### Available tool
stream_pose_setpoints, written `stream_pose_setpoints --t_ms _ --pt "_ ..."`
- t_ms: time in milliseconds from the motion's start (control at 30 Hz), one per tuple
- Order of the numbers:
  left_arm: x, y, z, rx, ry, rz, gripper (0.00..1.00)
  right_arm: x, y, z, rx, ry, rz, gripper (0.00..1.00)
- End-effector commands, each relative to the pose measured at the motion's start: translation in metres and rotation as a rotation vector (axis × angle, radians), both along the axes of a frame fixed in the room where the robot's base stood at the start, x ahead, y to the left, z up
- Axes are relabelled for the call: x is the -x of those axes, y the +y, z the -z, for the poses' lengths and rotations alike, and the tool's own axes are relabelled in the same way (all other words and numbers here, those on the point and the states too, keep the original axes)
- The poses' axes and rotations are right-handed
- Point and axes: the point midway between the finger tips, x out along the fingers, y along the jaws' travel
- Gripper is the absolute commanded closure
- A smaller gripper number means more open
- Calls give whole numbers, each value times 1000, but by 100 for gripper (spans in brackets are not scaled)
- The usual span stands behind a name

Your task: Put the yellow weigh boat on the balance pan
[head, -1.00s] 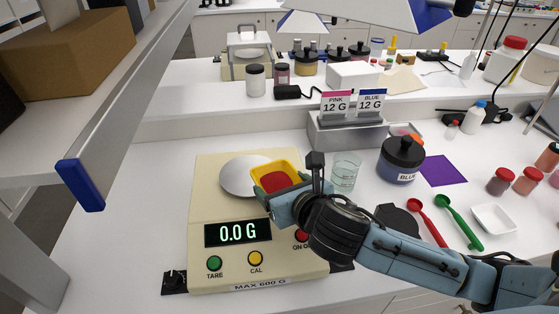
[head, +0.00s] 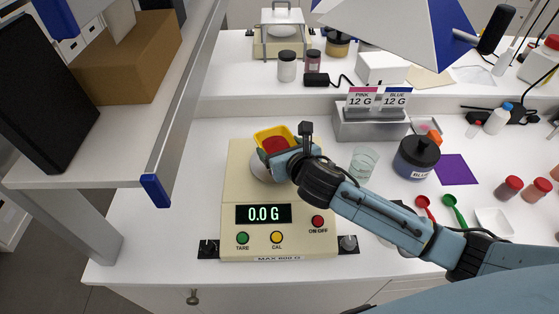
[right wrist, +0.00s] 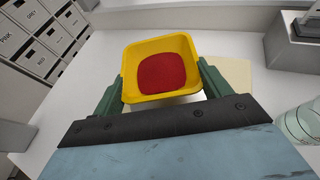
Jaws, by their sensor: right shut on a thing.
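The yellow weigh boat (head: 262,136), with red powder in it, is held in my right gripper (head: 276,150). In the right wrist view the boat (right wrist: 181,97) sits upright between the two green fingers (right wrist: 160,78). In the head view it appears above the back part of the balance (head: 235,190). The round silver pan (head: 260,169) is mostly hidden by the gripper and boat. The display (head: 263,214) reads 0.0 G. A gap between boat and pan is hard to judge. My left gripper is not in view.
A glass beaker (head: 364,163) and a blue jar (head: 417,157) stand right of the balance. A grey holder (head: 370,124) with PINK and BLUE 12 G cards is behind them. A shelf with a blue end cap (head: 155,190) overhangs at left.

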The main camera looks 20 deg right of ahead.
Motion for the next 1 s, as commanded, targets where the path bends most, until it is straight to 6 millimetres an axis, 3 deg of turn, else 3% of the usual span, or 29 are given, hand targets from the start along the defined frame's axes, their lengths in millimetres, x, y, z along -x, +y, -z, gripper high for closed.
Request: stream_pose_setpoints --t_ms 433,833,867,1000 --pt "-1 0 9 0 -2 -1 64 1 1 52 -3 2 1 45" --pt "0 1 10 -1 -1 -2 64 0 0 57 0 -1 0 45" --pt "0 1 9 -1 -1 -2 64 0 0 57 0 -1 0 20" --pt "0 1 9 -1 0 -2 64 0 0 56 0 -1 0 2"
